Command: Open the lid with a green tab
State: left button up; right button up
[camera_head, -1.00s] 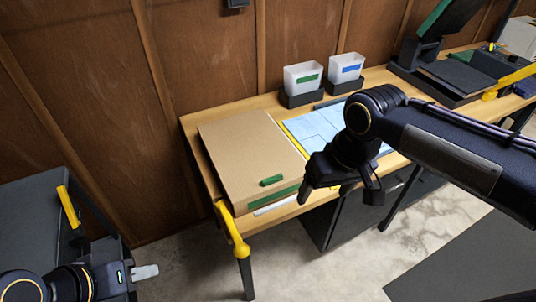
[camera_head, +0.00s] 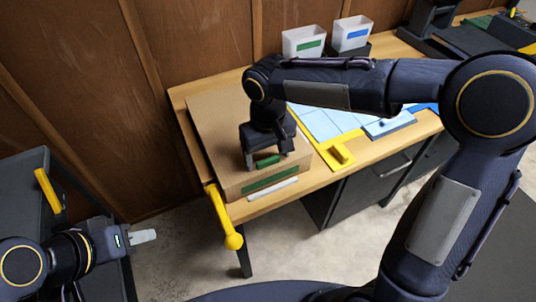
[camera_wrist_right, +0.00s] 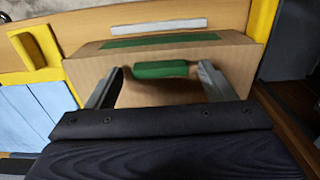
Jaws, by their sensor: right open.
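The brown cardboard box (camera_head: 212,112) sits on the left end of the wooden workbench, its lid lying flat and closed. A green tab (camera_head: 267,161) lies near the front edge of the lid; it also shows in the right wrist view (camera_wrist_right: 160,69). My right gripper (camera_head: 267,162) is over the lid, its open fingers on either side of the green tab. In the right wrist view my right gripper (camera_wrist_right: 160,78) has a gap between each finger and the tab. My left gripper (camera_head: 143,236) is low at the left, away from the box; its opening is unclear.
A green strip (camera_head: 270,180) marks the box front, with a white bar (camera_head: 273,190) before it. A yellow handle (camera_head: 223,217) stands at the bench's left corner. Blue sheets (camera_head: 325,121) and a yellow piece (camera_head: 340,153) lie right of the box. Two white bins (camera_head: 303,42) stand behind.

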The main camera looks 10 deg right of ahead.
jog(key=shift+f, duration=0.3)
jog(key=shift+c, duration=0.2)
jog(key=c, duration=1.4)
jog(key=shift+o, duration=0.2)
notch_tip(320, 180, up, 10)
jog(key=w+g+h+p, duration=0.1)
jog(key=w+g+p, duration=0.1)
jog(key=p, duration=1.1)
jog(key=shift+a+g, duration=0.4)
jog(key=w+r+p, duration=0.1)
jog(key=r+p, duration=0.1)
jog(key=w+a+r+p, duration=0.1)
jog(key=w+r+p, duration=0.1)
jog(key=r, duration=0.1)
jog(key=w+r+p, duration=0.1)
jog(key=r+p, duration=0.1)
jog(key=p, duration=0.1)
jog(key=shift+w+a+r, duration=0.15)
jog(key=shift+w, duration=0.05)
jog(key=shift+w+a+r+p, duration=0.2)
jog(key=shift+w+r+p, duration=0.45)
jog(key=shift+w+p, duration=0.05)
